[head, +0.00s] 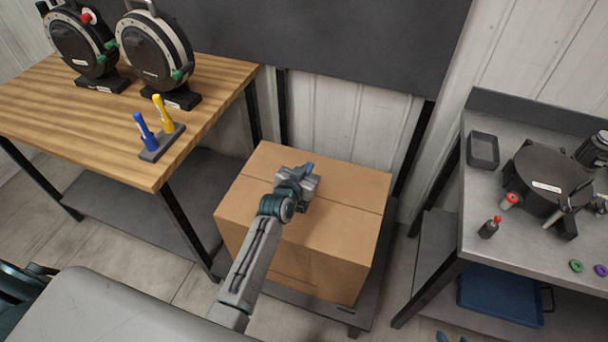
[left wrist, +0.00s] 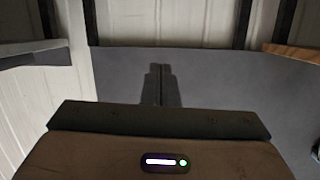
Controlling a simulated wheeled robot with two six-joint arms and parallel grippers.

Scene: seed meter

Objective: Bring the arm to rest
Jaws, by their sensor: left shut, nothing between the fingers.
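My left gripper (head: 307,172) is shut and empty. In the head view it shows in front of the cardboard box, with its arm reaching up from the bottom edge. In the left wrist view its closed fingers (left wrist: 160,86) stand against a dark wall panel (left wrist: 215,85), and no box shows between. Two small bluish tips at the bottom edge of the head view look like my right gripper (head: 451,337). The rest of it is cut off, so its opening cannot be judged.
A wooden table (head: 215,75) at left holds two seed meters (head: 155,52) and a stand with blue and yellow tools (head: 163,142). The cardboard box (head: 340,235) sits in the middle. A grey bench (head: 482,205) at right holds a black device (head: 540,178) and a tray (head: 483,150).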

